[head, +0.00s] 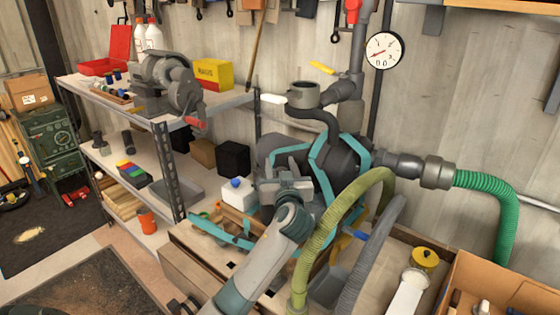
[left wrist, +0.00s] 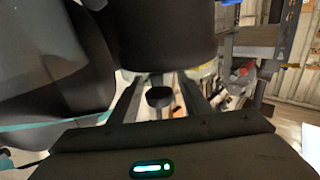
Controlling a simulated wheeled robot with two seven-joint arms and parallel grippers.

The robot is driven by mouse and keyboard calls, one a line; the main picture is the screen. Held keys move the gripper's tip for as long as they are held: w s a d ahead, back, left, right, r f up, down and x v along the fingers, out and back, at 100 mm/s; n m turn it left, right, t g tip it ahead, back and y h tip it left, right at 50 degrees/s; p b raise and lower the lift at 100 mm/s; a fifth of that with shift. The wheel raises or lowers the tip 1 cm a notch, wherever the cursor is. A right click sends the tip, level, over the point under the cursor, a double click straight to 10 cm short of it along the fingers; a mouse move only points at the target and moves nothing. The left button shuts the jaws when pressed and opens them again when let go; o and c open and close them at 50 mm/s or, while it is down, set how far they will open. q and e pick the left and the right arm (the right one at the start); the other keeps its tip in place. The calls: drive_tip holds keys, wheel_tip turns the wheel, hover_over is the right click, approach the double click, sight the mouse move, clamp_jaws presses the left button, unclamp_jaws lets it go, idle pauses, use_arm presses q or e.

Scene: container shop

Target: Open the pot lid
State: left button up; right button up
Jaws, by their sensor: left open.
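A dark, rounded vessel (head: 345,160) with teal bands and pipe fittings stands on the bench, right of centre in the head view. I cannot clearly tell its lid apart from the body. My left gripper (head: 286,187) is in front of the vessel's left side, its arm rising from the bottom. In the left wrist view, my left gripper (left wrist: 161,98) has its fingers apart. A small black knob-like part (left wrist: 158,97) shows between them; I cannot tell whether they touch it. A large dark cylinder (left wrist: 166,35) is just above them in that view. My right gripper is not in view.
A green ribbed hose (head: 335,225) and a grey hose (head: 372,255) curve close to the right of my arm. A metal shelf (head: 165,170) with a vise-like machine (head: 165,82) stands at left. A cardboard box (head: 455,280) is at lower right.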

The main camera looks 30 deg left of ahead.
use_arm(q)
drive_tip(key=shift+w+a, duration=0.3)
clamp_jaws()
drive_tip(key=shift+s, duration=0.1)
